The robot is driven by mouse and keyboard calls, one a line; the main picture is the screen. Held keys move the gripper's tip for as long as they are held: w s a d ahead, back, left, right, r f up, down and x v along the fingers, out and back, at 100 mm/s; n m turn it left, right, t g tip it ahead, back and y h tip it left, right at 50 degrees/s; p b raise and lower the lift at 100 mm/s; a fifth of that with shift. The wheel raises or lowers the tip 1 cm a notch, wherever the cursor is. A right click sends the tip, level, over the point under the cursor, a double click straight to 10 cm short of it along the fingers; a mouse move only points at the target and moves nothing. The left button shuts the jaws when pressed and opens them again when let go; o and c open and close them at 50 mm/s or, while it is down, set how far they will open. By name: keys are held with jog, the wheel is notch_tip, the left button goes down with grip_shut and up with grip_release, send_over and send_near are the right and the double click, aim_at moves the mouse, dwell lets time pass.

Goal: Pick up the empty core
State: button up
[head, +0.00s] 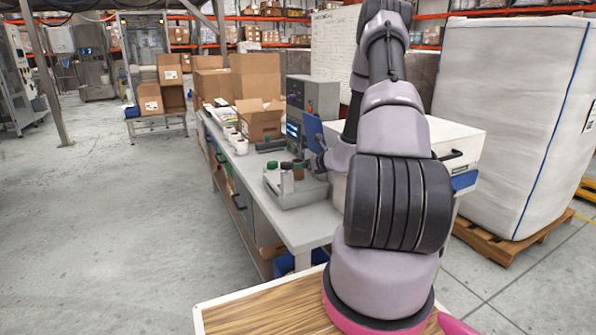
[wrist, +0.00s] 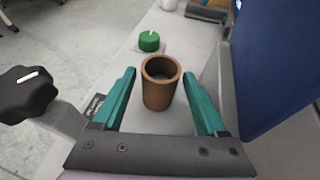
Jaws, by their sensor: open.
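The empty core is a brown cardboard tube, open at the top with a dark hollow inside. In the wrist view the core (wrist: 161,92) stands upright on a pale grey surface. My gripper (wrist: 159,74) is open, with one teal finger on each side of the core and a visible gap on both sides. In the head view the core (head: 298,171) is small, near the grey device on the bench, and partly hidden by my gripper and arm.
A green round piece (wrist: 149,41) sits just beyond the core. A black knob (wrist: 27,92) is at the left, and a blue panel (wrist: 283,60) rises close on the right. An open cardboard box (head: 260,120) stands farther along the bench (head: 318,222). The floor at left is clear.

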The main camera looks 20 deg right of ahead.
jog(key=shift+x, duration=1.4)
jog(key=c, duration=1.1)
jog(key=shift+r, duration=0.1)
